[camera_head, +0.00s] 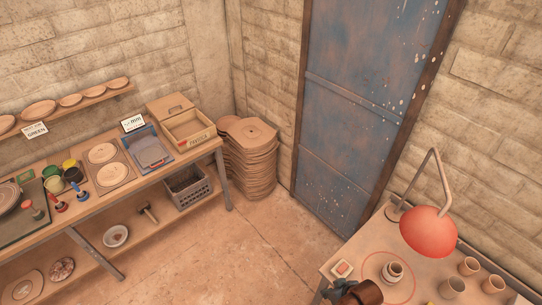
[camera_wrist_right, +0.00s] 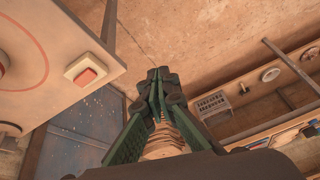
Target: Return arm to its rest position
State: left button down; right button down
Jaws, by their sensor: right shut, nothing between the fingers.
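My right gripper (camera_head: 336,291) shows at the bottom edge of the head view, at the left front part of the right-hand table (camera_head: 350,254). In the right wrist view its green and dark fingers (camera_wrist_right: 159,78) are shut with nothing held, and the floor lies behind their tips. My left arm and gripper are not in view.
A red lamp (camera_head: 428,232) and several clay cups (camera_head: 468,266) stand on the right-hand table. A workbench (camera_head: 150,178) with trays and tools runs along the left wall. A stack of flat boards (camera_head: 249,165) stands by the blue door (camera_head: 350,95). The floor between (camera_head: 245,245) is clear.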

jog(key=s+d+r+m+h, duration=0.2)
jog(key=s+d, duration=0.4)
jog(key=d, duration=0.2)
jog(key=s+d+r+m+h, duration=0.2)
jog(key=s+d+m, duration=0.1)
jog(key=s+d, duration=0.35)
notch_tip(320, 180, down, 38)
jog(key=n+g+b, duration=0.1)
jog(key=b, duration=0.8)
jog(key=s+f+g+b, duration=0.1)
jog(key=s+f+b, duration=0.3)
jog(key=s+f, duration=0.6)
jog(key=s+f+y+b, duration=0.1)
jog(key=s+f+b, duration=0.3)
jog(key=s+f, duration=0.6)
notch_tip(320, 180, down, 7)
jog(key=shift+s+a+f+n+g, duration=0.2)
jog(key=shift+s+a+n+g, duration=0.1)
jog(key=shift+a+g, duration=0.15)
